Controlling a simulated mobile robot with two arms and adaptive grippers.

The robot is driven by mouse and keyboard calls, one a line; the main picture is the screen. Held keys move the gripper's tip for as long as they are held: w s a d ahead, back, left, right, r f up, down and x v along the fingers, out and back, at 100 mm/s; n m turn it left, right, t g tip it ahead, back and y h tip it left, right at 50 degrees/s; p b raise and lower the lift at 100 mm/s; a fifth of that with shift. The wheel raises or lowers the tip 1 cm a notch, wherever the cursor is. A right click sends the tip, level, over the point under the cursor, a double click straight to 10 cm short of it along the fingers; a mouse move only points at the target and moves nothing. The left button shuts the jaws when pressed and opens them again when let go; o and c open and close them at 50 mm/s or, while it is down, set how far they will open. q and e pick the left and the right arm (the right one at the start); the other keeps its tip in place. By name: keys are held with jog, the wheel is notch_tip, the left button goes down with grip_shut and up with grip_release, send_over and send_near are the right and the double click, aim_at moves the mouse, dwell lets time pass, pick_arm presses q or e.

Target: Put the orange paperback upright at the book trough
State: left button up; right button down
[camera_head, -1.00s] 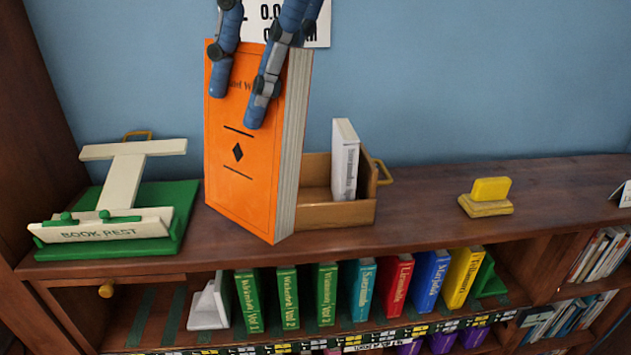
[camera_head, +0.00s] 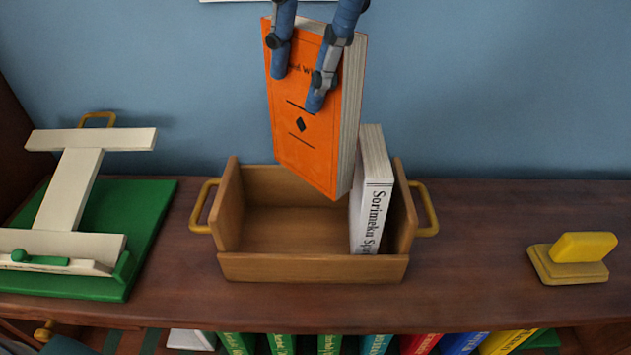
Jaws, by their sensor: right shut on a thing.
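The orange paperback (camera_head: 300,135) is held in the air, upright and slightly tilted, with its front cover facing me. My right gripper (camera_head: 297,88) is shut on its upper part, with blue fingers across the cover. The wooden book trough (camera_head: 312,268) stands on the shelf top below the book. The book's lower edge overlaps the trough's opening in the picture; I cannot tell its exact height above the floor of the trough. A white book (camera_head: 370,205) stands upright at the trough's right end. The left part of the trough is empty. My left gripper is not in view.
A green book rest with a cream stand (camera_head: 150,215) is left of the trough. A yellow block on a base (camera_head: 570,258) sits at the right. The trough has yellow handles at both ends. Several coloured books stand on the shelf below. The wall is close behind.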

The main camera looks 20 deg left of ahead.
aim_at(351, 89)
jog(key=f, duration=0.6)
jog(key=f+p, duration=0.1)
jog(key=f, duration=0.2)
jog(key=shift+w+d+f, duration=0.1)
jog(key=shift+w+f, duration=0.15)
jog(key=shift+w, duration=0.05)
jog(key=shift+s+f, duration=0.1)
jog(key=shift+f, duration=0.6)
notch_tip(351, 89, down, 3)
jog(key=shift+f+p, duration=0.1)
jog(key=shift+p, duration=0.4)
jog(key=c, duration=1.2)
grip_release()
jog(key=b+v, duration=0.2)
jog(key=v, duration=1)
